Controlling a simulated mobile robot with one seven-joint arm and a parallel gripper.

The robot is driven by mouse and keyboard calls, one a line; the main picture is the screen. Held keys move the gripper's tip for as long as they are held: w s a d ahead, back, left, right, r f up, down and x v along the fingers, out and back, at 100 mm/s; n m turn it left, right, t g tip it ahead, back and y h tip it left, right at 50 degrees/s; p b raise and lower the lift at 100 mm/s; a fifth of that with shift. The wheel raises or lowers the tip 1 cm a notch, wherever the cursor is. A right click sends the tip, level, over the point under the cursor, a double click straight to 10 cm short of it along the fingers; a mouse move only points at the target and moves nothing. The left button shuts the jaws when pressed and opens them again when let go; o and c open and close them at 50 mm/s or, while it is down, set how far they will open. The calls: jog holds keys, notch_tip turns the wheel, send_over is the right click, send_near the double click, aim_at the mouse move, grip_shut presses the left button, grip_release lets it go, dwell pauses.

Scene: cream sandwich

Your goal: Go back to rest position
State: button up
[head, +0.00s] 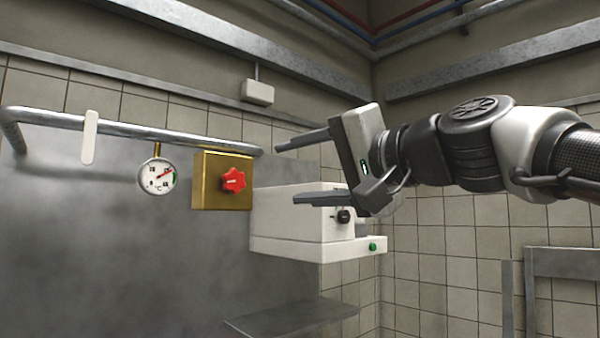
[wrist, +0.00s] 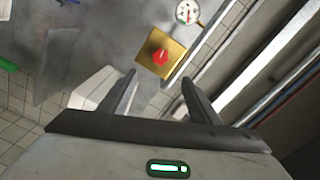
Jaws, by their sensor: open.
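My gripper (head: 286,170) is open and empty, held out in the air from the right side of the head view. Its two dark fingers point left, one above the other, in front of the wall and the white machine (head: 290,220). In the wrist view the fingers (wrist: 158,88) stand wide apart with nothing between their tips. Beyond them is a brass box (head: 210,192) with a red star-shaped knob (head: 234,180). The box also shows in the wrist view (wrist: 174,46).
A round dial gauge (head: 157,176) and a white hanging strip (head: 90,137) are by a metal rail (head: 60,119) at the left. A metal shelf (head: 290,318) juts out below the white machine, which has a green button (head: 372,247). Tiled walls meet in the corner behind my arm.

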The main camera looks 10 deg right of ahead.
dwell(0.3)
jog(key=s+f+n+g+h+p, duration=0.2)
jog(key=s+f+g+h, duration=0.1)
jog(key=f, duration=0.9)
jog(key=s+f+n+g+h+p, duration=0.2)
jog(key=s+f, duration=0.2)
jog(key=f, duration=0.7)
jog(key=s+d+f+n+g+h+p, duration=0.1)
jog(key=s+d+f+g+h, duration=0.1)
jog(key=f, duration=0.5)
jog(key=s+d+f+n+g+h+p, duration=0.1)
jog(key=s+d+f+g+h, duration=0.1)
jog(key=s+f, duration=0.5)
jog(key=shift+d+f+h, duration=0.5)
jog(key=shift+d+f, duration=0.2)
jog(key=shift+d, duration=0.55)
jog(key=shift+s, duration=0.1)
